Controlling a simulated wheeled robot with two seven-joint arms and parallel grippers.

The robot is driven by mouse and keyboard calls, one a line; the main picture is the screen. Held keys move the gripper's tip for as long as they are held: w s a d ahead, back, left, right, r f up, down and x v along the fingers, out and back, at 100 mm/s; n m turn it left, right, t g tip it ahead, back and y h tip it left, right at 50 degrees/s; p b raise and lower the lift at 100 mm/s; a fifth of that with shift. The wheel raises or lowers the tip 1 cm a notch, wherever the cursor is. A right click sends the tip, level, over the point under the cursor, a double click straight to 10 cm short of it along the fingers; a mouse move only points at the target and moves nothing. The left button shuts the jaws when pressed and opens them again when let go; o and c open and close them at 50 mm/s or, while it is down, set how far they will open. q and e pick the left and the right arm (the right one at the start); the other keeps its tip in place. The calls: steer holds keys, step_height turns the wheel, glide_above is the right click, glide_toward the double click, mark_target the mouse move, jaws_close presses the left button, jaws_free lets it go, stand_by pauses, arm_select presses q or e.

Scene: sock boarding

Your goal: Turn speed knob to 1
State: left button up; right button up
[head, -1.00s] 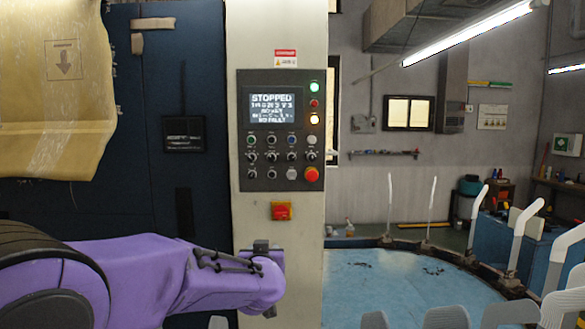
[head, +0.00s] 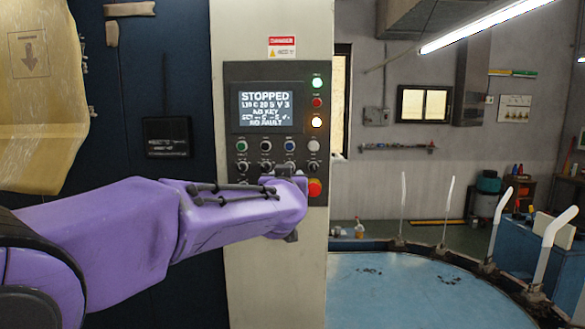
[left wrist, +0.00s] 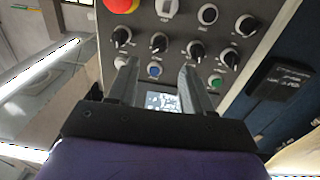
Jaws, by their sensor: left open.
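The control panel (head: 328,135) is on a pale column in the head view. Its screen (head: 265,106) reads STOPPED, with NO KEY and NO FAULT below. In the left wrist view, rotary knobs show, one (left wrist: 159,42) beyond and between my fingers, another (left wrist: 196,50) near the right fingertip. Labels are too small to read, so I cannot tell which is the speed knob. My left gripper (left wrist: 157,72) is open and empty, facing the panel, apparently apart from the knobs. In the head view my own arm hides the lower panel. My right gripper is not in view.
A red emergency button (head: 315,188) sits right beside my left wrist; it also shows in the left wrist view (left wrist: 122,3). Coloured buttons (left wrist: 154,70) lie close to the fingers. A round blue table (head: 400,290) with upright white forms stands at right.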

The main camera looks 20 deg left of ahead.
arm_select(q)
steer(key=p+x, duration=0.3)
steer(key=x, duration=0.4)
steer(key=shift+w, duration=0.2)
steer(key=shift+s+r, duration=0.1)
steer(key=shift+r, duration=0.05)
steer(key=c, duration=0.4)
jaws_close()
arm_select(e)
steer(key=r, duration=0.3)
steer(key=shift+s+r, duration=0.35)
